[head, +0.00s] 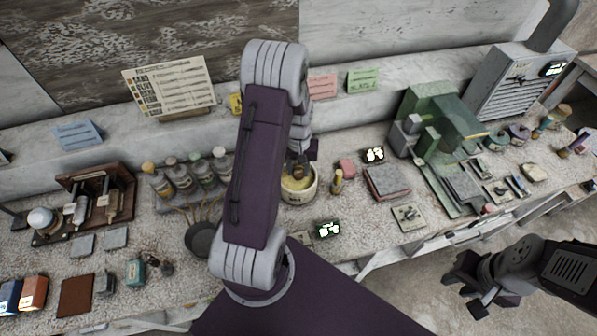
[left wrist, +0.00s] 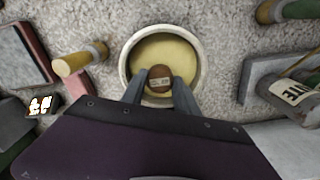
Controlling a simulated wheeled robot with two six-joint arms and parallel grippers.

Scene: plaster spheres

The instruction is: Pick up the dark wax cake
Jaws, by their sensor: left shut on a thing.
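The dark wax cake (left wrist: 160,77) is a small brown rounded piece with a pale label. It sits between the two grey fingertips of my left gripper (left wrist: 160,84), which is shut on it. In the left wrist view it appears over a round cream bowl (left wrist: 127,62) with yellow contents; I cannot tell whether it touches them. In the head view the cake (head: 298,172) shows at my left gripper (head: 299,168), above the bowl (head: 300,197), partly hidden by my arm. My right gripper (head: 468,286) is at the lower right, away from the table, and looks open and empty.
A green machine (head: 440,125) stands at the right.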

